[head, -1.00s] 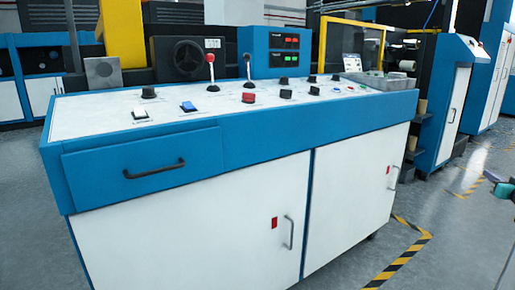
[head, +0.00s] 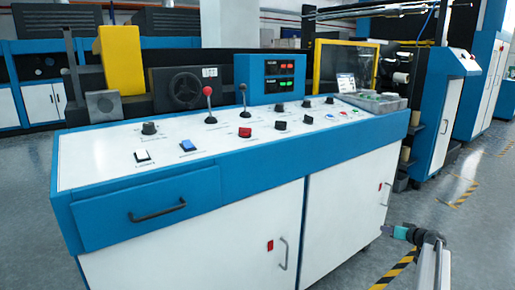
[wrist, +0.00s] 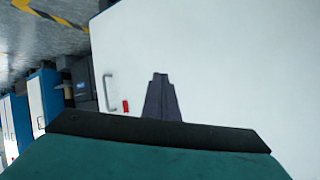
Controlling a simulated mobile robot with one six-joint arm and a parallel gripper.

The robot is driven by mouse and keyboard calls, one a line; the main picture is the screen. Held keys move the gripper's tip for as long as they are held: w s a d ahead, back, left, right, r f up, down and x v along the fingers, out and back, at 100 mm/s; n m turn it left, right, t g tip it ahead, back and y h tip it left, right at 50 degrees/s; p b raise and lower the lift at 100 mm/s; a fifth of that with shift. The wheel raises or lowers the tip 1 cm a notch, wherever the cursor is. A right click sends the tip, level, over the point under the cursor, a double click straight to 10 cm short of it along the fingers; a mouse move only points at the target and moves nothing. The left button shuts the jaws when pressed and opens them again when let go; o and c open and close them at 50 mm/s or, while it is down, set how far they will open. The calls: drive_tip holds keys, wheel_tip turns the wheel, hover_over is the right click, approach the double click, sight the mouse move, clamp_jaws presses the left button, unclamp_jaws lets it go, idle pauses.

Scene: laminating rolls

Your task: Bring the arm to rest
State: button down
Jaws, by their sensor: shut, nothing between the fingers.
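My gripper (wrist: 161,98) shows in the wrist view as dark fingers closed together with nothing between them. Behind the fingers is the white cabinet door (wrist: 220,60) of the control console, with its handle and red tag at left. In the head view my gripper (head: 387,230) and the teal and grey end of my arm are at the lower right, in front of the console's right end. From these views I cannot tell how far the fingers are from the door.
The blue and white control console (head: 262,160) fills the middle, with levers, knobs and buttons on top and a drawer handle (head: 158,214) in front. Blue machines (head: 450,110) stand at the right. The grey floor (head: 470,240) at right is open, with yellow-black tape.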

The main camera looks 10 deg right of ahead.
drive_tip(key=s+a+f+g+y+p, duration=0.1)
drive_tip(key=s+a+f+g+p, duration=0.2)
drive_tip(key=a, duration=0.7)
drive_tip(key=a+f+n+g+y+p, duration=0.15)
drive_tip(key=a+f+p, duration=0.3)
drive_tip(key=a, duration=0.55)
drive_tip(key=s+a+f+g+y+p, duration=0.1)
drive_tip(key=s+a+f+g+p, duration=0.2)
drive_tip(key=a, duration=0.7)
drive_tip(key=s+a+f+g+p, duration=0.2)
drive_tip(key=s+a+p, duration=0.2)
drive_tip(key=s+a, duration=0.3)
drive_tip(key=s+a+f+g+p, duration=0.25)
drive_tip(key=s+a, duration=0.25)
drive_tip(key=a, duration=0.5)
drive_tip(key=s+a+r+g+h+p, duration=0.1)
drive_tip(key=s+a+r+g+p, duration=0.1)
drive_tip(key=s, duration=0.7)
drive_tip(key=s+a+r+n+g+h+p, duration=0.1)
drive_tip(key=s+a+p, duration=0.3)
drive_tip(key=s, duration=0.5)
drive_tip(key=s+a+r+n+g+h+p, duration=0.1)
drive_tip(key=s+a+r+g+p, duration=0.1)
drive_tip(key=s+p, duration=0.4)
drive_tip(key=s+a+g, duration=0.1)
drive_tip(key=s, duration=0.2)
drive_tip(key=shift+s+a+r, duration=0.25)
drive_tip(key=shift+a+r, duration=0.05)
drive_tip(key=shift+a, duration=0.1)
